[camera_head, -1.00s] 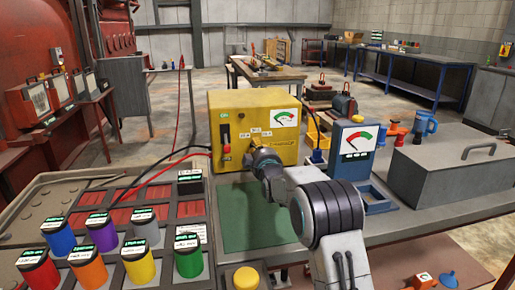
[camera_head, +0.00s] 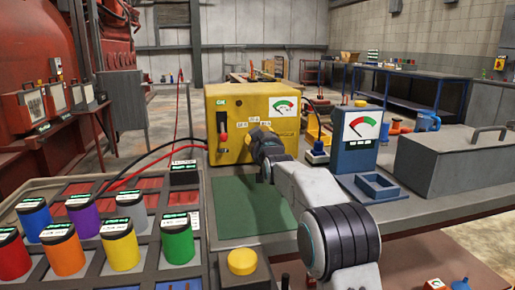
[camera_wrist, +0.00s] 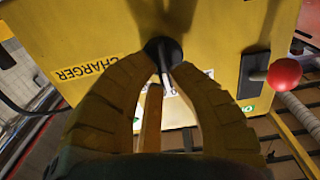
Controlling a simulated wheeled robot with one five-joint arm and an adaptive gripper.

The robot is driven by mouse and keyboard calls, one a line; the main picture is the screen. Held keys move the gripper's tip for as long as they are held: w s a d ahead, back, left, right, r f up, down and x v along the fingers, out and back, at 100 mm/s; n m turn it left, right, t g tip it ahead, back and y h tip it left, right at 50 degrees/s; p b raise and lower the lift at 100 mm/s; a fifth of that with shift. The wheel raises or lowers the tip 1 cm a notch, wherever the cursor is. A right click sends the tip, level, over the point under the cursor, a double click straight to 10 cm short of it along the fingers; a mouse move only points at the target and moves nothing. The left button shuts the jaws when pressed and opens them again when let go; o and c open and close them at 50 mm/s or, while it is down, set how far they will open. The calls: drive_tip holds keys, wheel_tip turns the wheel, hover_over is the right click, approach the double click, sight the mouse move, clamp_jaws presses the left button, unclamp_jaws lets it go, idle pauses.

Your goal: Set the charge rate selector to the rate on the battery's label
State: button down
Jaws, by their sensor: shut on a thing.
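The yellow charger (camera_head: 285,125) stands on the bench with a green "ON" label, a red-tipped lever and a dial gauge on its face. Its black selector knob (camera_wrist: 157,44) shows in the wrist view between my fingertips. My gripper (camera_wrist: 163,64) is shut on the knob, its two yellow fingers on either side. In the head view my gripper (camera_head: 258,139) is against the charger's front and hides the knob. Small white rate labels sit just above it, too small to read. A dark box with a label (camera_head: 184,172), perhaps the battery, stands left of the charger; its text is unreadable.
A tray (camera_head: 90,272) of several coloured canisters fills the lower left. Black and red cables run to the charger's left. A blue gauge stand (camera_head: 355,155) and a grey toolbox (camera_head: 445,168) stand right of my arm. The green mat (camera_head: 240,205) is clear.

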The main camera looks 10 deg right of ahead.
drive_tip(key=shift+m+b, duration=0.45)
drive_tip(key=shift+m, duration=1.05)
drive_tip(key=c, duration=1.1)
unclamp_jaws()
drive_tip(key=shift+w+f, duration=0.1)
drive_tip(key=shift+s+a, duration=0.1)
drive_tip(key=shift+s, duration=5.95)
